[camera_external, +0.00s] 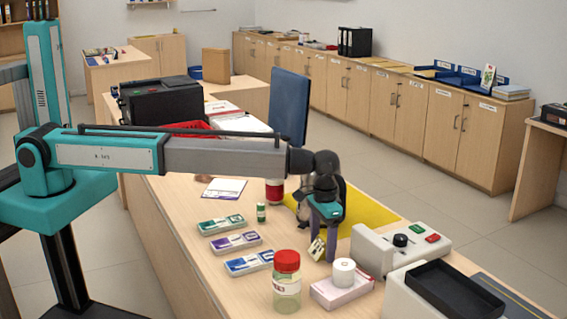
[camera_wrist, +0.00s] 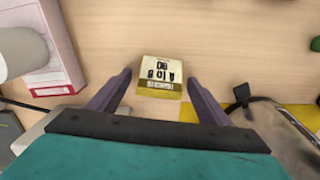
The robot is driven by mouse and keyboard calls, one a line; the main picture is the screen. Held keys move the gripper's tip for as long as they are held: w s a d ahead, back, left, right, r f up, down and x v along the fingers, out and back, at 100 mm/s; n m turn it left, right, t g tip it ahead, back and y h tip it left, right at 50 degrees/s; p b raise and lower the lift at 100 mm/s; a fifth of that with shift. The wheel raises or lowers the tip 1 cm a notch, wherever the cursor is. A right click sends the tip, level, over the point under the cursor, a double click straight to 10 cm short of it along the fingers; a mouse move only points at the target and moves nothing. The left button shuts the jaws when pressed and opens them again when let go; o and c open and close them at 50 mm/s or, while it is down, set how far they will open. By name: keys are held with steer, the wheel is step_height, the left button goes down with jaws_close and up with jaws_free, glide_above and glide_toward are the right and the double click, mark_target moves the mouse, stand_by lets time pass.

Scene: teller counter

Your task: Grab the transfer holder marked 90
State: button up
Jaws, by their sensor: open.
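A small yellow and white holder with dark print (camera_wrist: 160,72) is between the fingers in the wrist view. Its print appears upside down there and may read 90, but I cannot be sure. It also shows in the external view (camera_external: 316,249), tilted or partly hidden beside the finger. My gripper (camera_external: 325,243) points down over the counter and is open. In the wrist view, the purple fingers of my gripper (camera_wrist: 158,77) stand on either side of the holder, with gaps on both sides. I cannot tell how high the fingertips are above the counter.
A red-lidded jar (camera_external: 287,283) and a pink-white box (camera_external: 342,290) carrying a white roll (camera_external: 344,270) stand close in front. A grey device with buttons (camera_external: 400,247) is to the right. Three coloured cases (camera_external: 236,242) and a green tube (camera_external: 261,212) lie left.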

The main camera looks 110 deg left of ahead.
mark_target(323, 239)
steer(key=c, duration=1.1)
steer(key=shift+r, duration=0.1)
steer(key=shift+c, duration=0.2)
steer(key=shift+r+b, duration=0.55)
steer(key=shift+r, duration=0.9)
steer(key=shift+s+d+r, duration=0.1)
steer(key=shift+s+r, duration=0.1)
steer(key=shift+s, duration=0.15)
steer(key=s+d+b, duration=0.1)
steer(key=s, duration=0.4)
steer(key=s+d+r+b, duration=0.1)
steer(key=s, duration=0.4)
steer(key=s+d+b, duration=0.1)
steer(key=s, duration=0.4)
steer(key=shift+d+r, duration=0.2)
steer(key=shift+r, duration=0.1)
